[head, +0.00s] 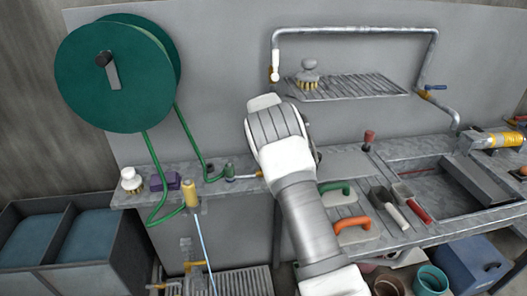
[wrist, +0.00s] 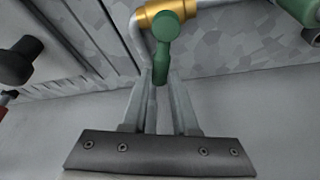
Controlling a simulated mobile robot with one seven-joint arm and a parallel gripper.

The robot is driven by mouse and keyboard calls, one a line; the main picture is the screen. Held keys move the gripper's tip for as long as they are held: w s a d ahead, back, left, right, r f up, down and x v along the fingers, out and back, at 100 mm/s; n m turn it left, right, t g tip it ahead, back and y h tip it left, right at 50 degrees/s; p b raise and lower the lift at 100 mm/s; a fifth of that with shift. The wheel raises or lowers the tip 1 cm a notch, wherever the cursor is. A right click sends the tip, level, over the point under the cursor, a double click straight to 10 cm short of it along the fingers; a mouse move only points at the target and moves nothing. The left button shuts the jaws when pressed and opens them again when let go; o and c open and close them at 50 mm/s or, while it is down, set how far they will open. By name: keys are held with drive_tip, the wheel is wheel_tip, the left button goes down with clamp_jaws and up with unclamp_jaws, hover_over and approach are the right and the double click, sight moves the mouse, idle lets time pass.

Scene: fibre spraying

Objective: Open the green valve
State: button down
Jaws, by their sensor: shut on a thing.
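The green valve handle (wrist: 162,62) shows at the top middle of the wrist view, below a brass valve body (wrist: 160,11) on a grey pipe. My gripper (wrist: 160,80) has its two fingers close on either side of the handle's lower end and is shut on it. In the head view my arm reaches over the worktop and hides the gripper and the handle.
A green hose reel (head: 125,75) hangs on the wall at the left. A worktop (head: 330,170) holds a green-handled tool (head: 335,188), an orange-handled tool (head: 352,222) and scrapers. A wire rack (head: 350,87) and grey pipe are above. A dark knob (wrist: 18,62) is left of the gripper.

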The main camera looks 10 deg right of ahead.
drive_tip(key=m, duration=0.1)
drive_tip(key=d+m+h, duration=0.1)
drive_tip(key=shift+s+d+m+g, duration=0.1)
drive_tip(key=shift+s+m+g, duration=0.2)
drive_tip(key=shift+m, duration=0.1)
drive_tip(key=m, duration=0.1)
drive_tip(key=s+d+m+g+h, duration=0.1)
drive_tip(key=m, duration=0.1)
drive_tip(key=shift+s+d+m, duration=0.1)
drive_tip(key=shift+m, duration=0.2)
drive_tip(key=m, duration=0.1)
drive_tip(key=s+m+g, duration=0.1)
drive_tip(key=m, duration=0.1)
drive_tip(key=d+m, duration=0.1)
drive_tip(key=shift+s+g+h, duration=0.3)
drive_tip(key=shift+s+h, duration=0.05)
drive_tip(key=shift+h, duration=0.05)
drive_tip(key=shift+s+m+g, duration=0.3)
drive_tip(key=shift+s+m, duration=0.1)
drive_tip(key=shift+m, duration=0.5)
drive_tip(key=shift+s+m+g, duration=0.3)
drive_tip(key=shift+s+m, duration=0.05)
drive_tip(key=shift+m, duration=0.55)
drive_tip(key=c, duration=0.7)
unclamp_jaws()
drive_tip(key=shift+r, duration=0.1)
drive_tip(key=p+v, duration=0.3)
drive_tip(key=v, duration=1.4)
drive_tip(key=shift+a+p, duration=0.1)
drive_tip(key=shift+p, duration=0.25)
